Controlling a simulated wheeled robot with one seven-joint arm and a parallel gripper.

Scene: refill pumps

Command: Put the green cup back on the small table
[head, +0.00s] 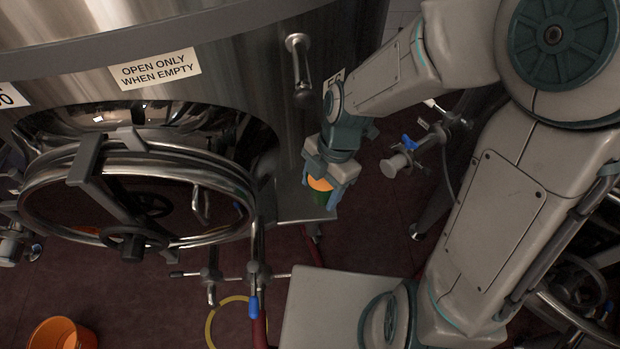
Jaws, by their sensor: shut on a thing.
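I cannot tell whether the cup's base touches the table top.
A large steel tank (245,75) with an open round door (55,205) fills the left. An orange bucket (62,335) is on the floor at lower left.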

